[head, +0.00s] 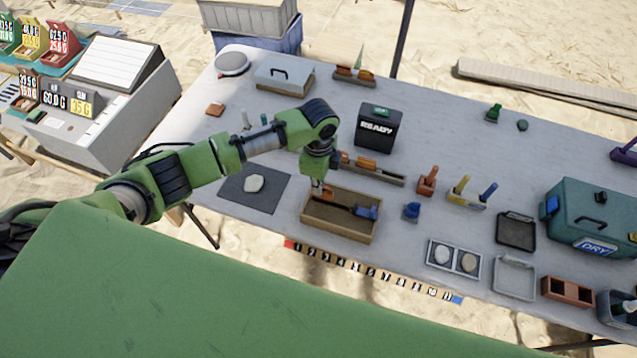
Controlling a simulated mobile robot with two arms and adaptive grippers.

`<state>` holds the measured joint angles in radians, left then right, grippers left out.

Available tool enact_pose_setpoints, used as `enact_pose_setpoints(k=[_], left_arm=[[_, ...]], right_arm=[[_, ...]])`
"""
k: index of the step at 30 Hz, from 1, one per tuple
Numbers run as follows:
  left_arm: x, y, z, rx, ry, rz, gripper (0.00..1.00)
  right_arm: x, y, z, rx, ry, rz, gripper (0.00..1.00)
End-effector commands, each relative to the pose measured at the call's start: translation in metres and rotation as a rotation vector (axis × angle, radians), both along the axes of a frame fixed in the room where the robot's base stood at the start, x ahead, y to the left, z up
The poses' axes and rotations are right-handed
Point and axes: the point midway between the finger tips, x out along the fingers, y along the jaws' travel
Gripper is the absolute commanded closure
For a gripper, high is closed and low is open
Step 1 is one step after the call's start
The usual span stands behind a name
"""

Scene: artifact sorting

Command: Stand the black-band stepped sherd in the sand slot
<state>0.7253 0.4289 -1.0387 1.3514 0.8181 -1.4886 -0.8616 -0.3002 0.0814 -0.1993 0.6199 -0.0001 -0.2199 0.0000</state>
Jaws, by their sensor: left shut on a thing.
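My left gripper (318,186) reaches down over the left end of a wooden sand tray (345,235) on the table. It is shut on a small orange-brown piece (327,195), seemingly a sherd, low at the tray. The fingers and distance hide its shape, so I cannot make out a black band or steps, or tell whether it touches the sand. A dark strip and a blue piece (367,212) lie in the right part of the tray. I cannot pick out the sand slot itself. My right gripper is not in view.
Behind the tray is a long wooden rack (375,170) with orange pieces. A black READY box (378,128) stands farther back. A dark mat (260,200) with a pale stone (253,183) lies left. A blue block (411,211) is close on the right.

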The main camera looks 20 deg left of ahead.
Motion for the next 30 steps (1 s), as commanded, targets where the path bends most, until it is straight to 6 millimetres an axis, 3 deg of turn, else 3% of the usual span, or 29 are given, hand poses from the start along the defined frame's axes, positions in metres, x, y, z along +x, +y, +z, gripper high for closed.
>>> enact_pose_setpoints(k=[30], left_arm=[[0.0, 0.0, -0.021, 0.0, 0.001, 0.0, 1.0]], right_arm=[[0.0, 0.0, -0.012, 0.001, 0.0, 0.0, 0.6]])
